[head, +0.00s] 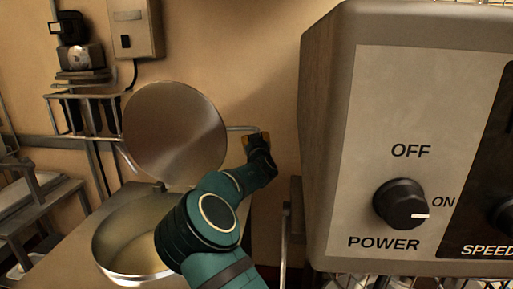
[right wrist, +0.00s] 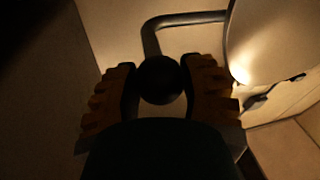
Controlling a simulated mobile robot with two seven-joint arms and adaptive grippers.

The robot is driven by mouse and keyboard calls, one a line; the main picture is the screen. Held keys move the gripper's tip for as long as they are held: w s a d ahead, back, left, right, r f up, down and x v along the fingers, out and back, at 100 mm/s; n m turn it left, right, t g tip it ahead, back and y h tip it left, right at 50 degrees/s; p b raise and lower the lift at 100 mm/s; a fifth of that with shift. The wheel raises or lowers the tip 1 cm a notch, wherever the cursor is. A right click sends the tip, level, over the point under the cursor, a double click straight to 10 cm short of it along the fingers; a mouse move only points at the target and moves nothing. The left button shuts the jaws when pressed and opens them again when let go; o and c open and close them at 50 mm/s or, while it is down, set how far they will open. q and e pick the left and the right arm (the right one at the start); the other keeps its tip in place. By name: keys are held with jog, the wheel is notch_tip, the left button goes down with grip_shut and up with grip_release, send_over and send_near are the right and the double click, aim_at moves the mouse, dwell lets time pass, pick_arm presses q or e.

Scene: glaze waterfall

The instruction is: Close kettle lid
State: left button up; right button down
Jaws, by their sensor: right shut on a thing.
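The kettle (head: 110,235) is a round metal pot at the lower left of the head view, with its mouth open and a pale inside. Its round lid (head: 172,135) stands raised, nearly upright, above the back of the kettle. A thin bent handle (head: 240,128) sticks out from the lid's right side. My right gripper (head: 257,138) is at the outer end of this handle. In the right wrist view its fingers are shut on the dark ball knob (right wrist: 160,80) of the handle, and part of the lid (right wrist: 275,40) shows at the right. My left gripper is not in view.
A large control box (head: 330,130) with a power knob (head: 401,204) stands close on the right. A wall box (head: 134,28) and a metal rack (head: 95,115) are behind at the left. My right arm covers the kettle's right side.

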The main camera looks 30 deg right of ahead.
pick_arm(q)
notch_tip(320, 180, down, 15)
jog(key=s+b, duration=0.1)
jog(key=b, duration=1.2)
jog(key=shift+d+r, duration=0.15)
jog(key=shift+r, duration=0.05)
pick_arm(e)
jog(key=s+a+f+n+t+h, duration=0.1)
jog(key=s+a+f+n+t, duration=0.1)
jog(key=s+a+f+t, duration=0.3)
jog(key=shift+s+a+f+t, duration=0.4)
jog(key=shift+s+a+f, duration=1.05)
jog(key=shift+s+f, duration=1)
jog(key=shift+s+r, duration=0.25)
jog(key=shift+c, duration=2.1)
grip_release()
